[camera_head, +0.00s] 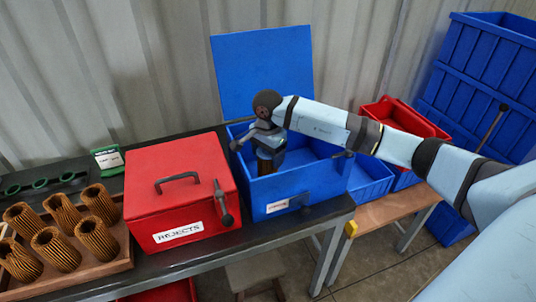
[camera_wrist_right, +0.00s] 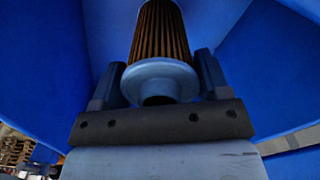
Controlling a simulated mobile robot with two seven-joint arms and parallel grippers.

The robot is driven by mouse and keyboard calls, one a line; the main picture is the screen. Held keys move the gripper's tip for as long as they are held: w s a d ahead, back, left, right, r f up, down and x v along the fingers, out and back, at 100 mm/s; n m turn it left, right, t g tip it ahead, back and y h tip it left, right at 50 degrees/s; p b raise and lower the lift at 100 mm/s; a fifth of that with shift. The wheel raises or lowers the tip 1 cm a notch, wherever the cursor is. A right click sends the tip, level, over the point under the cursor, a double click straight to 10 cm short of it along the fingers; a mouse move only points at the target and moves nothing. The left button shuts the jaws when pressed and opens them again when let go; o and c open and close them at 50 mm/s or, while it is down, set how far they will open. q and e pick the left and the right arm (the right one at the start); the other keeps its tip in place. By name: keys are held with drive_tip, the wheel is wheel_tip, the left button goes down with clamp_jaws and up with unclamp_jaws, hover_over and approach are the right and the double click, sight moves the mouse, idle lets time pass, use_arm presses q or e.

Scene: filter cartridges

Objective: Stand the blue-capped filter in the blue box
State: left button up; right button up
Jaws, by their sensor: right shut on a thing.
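The blue box (camera_head: 330,185) stands on the dark bench with its blue lid (camera_head: 262,72) raised against the wall. My right gripper (camera_head: 268,150) reaches down into the left part of the box. It is shut on the blue-capped filter (camera_wrist_right: 160,45), which has brown pleats and a pale blue cap. In the right wrist view the cap sits between the two fingers of the gripper (camera_wrist_right: 158,85), with blue walls around it. In the head view only a dark bit of the filter shows below the gripper. I cannot tell whether its foot touches the box floor. My left gripper is not in view.
A shut red box (camera_head: 180,185) labelled REJECTS stands left of the blue box. A wooden tray (camera_head: 125,250) with several brown filters is at the far left. A red bin (camera_head: 405,118) and tall blue crates (camera_head: 480,75) stand at the right.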

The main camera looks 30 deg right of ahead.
drive_tip(key=shift+f, duration=0.1)
drive_tip(key=shift+f, duration=0.15)
drive_tip(key=o, duration=1)
drive_tip(key=shift+c, duration=0.2)
drive_tip(key=shift+r, duration=0.35)
wheel_tip(320, 180, up, 12)
drive_tip(key=shift+f, duration=0.2)
